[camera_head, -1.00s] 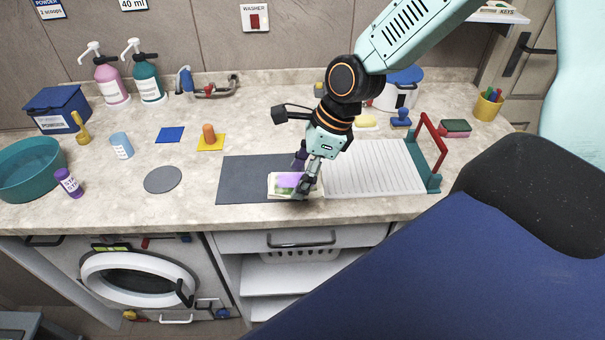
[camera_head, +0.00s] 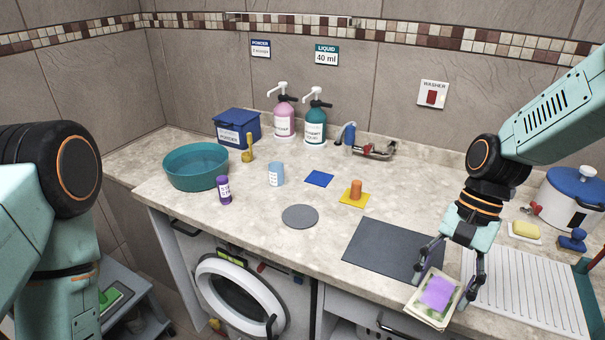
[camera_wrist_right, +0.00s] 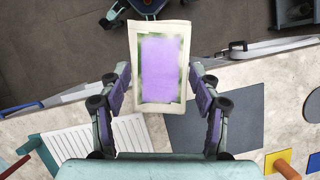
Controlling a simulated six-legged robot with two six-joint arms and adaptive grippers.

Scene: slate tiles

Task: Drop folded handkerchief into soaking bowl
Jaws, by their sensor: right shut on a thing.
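The folded handkerchief (camera_head: 437,293) is cream-edged with green and a purple middle. My right gripper (camera_head: 444,284) is shut on it, with a finger at either side, and holds it by the counter's front edge, near the dark mat. In the right wrist view the handkerchief (camera_wrist_right: 160,70) sits between the purple-padded fingers. The soaking bowl (camera_head: 196,168) is teal and round, on the counter at the left, well away from the gripper; it seems to hold water. Of my left arm only links show at the left edge; its gripper is out of view.
A purple bottle (camera_head: 224,190) and a light-blue cup (camera_head: 276,174) stand right of the bowl, a yellow scoop (camera_head: 248,150) behind it. A grey disc (camera_head: 300,217), blue square (camera_head: 319,178) and orange peg (camera_head: 355,188) lie mid-counter. A ribbed drainboard (camera_head: 525,295) is at the right.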

